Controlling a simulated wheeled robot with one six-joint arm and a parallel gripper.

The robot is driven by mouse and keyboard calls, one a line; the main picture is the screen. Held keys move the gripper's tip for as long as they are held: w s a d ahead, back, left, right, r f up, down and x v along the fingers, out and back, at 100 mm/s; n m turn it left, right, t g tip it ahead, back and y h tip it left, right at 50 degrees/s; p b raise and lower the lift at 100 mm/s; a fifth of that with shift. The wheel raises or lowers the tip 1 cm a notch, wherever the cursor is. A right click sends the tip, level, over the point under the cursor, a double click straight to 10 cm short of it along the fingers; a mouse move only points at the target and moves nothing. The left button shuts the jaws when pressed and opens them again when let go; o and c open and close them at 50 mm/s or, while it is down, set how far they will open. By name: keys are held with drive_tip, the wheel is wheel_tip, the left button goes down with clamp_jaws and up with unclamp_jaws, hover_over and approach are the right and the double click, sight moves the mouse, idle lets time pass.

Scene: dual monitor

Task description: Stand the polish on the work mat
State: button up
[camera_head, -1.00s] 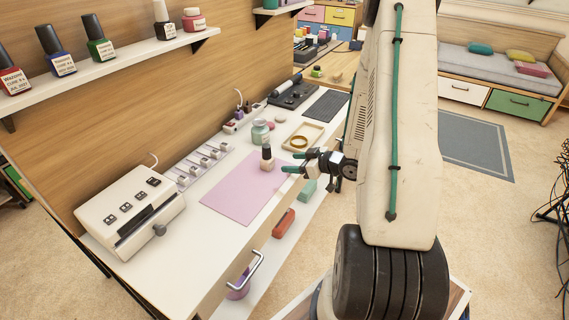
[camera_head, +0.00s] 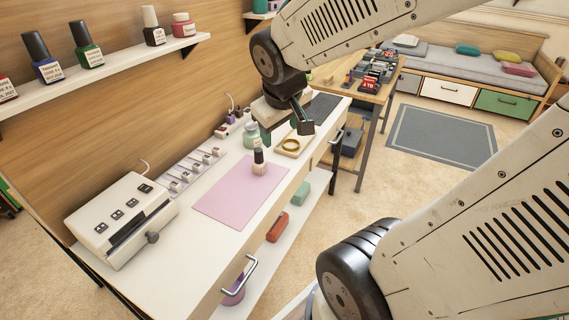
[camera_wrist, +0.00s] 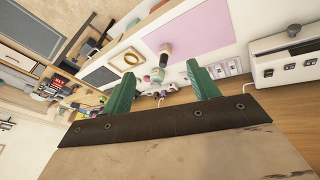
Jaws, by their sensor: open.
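The polish (camera_head: 260,162), a small bottle with a dark cap and pale label, stands upright on the pink work mat (camera_head: 228,194), near its far right end. In the wrist view the polish (camera_wrist: 165,52) shows at the edge of the mat (camera_wrist: 195,25), beyond my fingers. My gripper (camera_wrist: 162,78) is open, its two green fingers apart with nothing held between them.
A greenish jar (camera_head: 252,135) and a tray with a gold ring (camera_head: 291,145) stand beyond the mat. A white box with a knob (camera_head: 125,222) sits at the near left. Several bottles line the wall shelf (camera_head: 105,65). The near part of the desk is clear.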

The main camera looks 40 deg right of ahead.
drive_tip(key=s+a+r+g+y, duration=0.2)
drive_tip(key=s+a+r+y, duration=0.1)
drive_tip(key=s+a, duration=0.7)
drive_tip(key=s, duration=0.3)
drive_tip(key=shift+s+a+g, duration=0.15)
drive_tip(key=shift+g, duration=0.25)
drive_tip(key=shift+r, duration=0.1)
